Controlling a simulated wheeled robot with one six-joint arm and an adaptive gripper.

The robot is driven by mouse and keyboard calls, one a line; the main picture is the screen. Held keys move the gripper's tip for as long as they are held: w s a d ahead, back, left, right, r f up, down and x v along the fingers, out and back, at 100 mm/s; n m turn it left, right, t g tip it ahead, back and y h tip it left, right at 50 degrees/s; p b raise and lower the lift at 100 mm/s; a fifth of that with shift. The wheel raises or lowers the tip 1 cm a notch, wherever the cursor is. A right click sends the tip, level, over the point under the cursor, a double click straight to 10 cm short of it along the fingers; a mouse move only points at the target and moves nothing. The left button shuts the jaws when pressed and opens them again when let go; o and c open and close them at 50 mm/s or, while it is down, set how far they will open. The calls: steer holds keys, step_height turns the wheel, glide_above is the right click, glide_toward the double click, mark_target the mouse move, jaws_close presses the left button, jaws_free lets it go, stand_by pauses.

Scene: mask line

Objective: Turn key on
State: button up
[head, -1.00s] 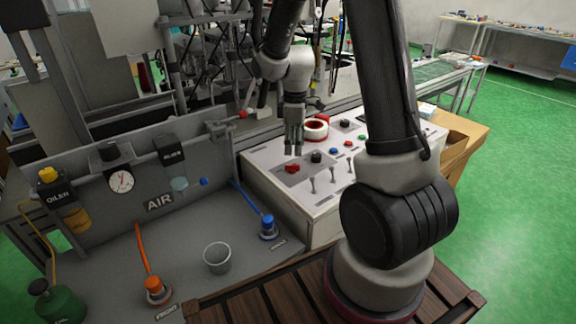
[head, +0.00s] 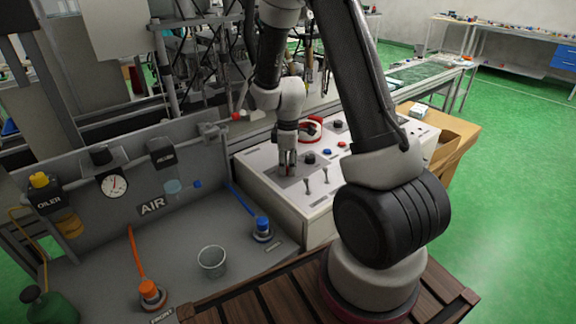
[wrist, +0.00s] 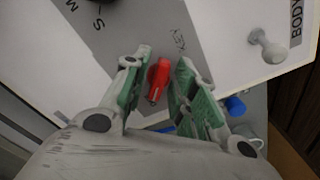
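The key is a small red knob (wrist: 158,77) on a grey plate marked "KEY" on the white control panel (head: 257,187). In the wrist view it stands between the two green-padded fingers of my gripper (wrist: 164,62). The fingers are open, one on each side, with a narrow gap visible to the knob. In the head view my gripper (head: 287,170) is down at the panel's front left part and mostly covers the key.
Metal toggle levers (head: 308,186) stand close to the right of my gripper. A blue-handled valve (head: 262,228) and a grey cup (head: 212,261) are at the lower left.

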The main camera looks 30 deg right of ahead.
jaws_close()
steer(key=shift+m, duration=0.3)
steer(key=m, duration=0.3)
steer(key=shift+s+a+m, duration=0.1)
steer(key=shift+m, duration=0.2)
steer(key=m, duration=0.4)
steer(key=shift+a+m, duration=0.1)
steer(key=shift+m, duration=0.2)
steer(key=m, duration=0.4)
steer(key=shift+a+m, duration=0.1)
steer(key=shift+m, duration=0.2)
steer(key=shift+a+m, duration=0.1)
steer(key=shift+m, duration=2.1)
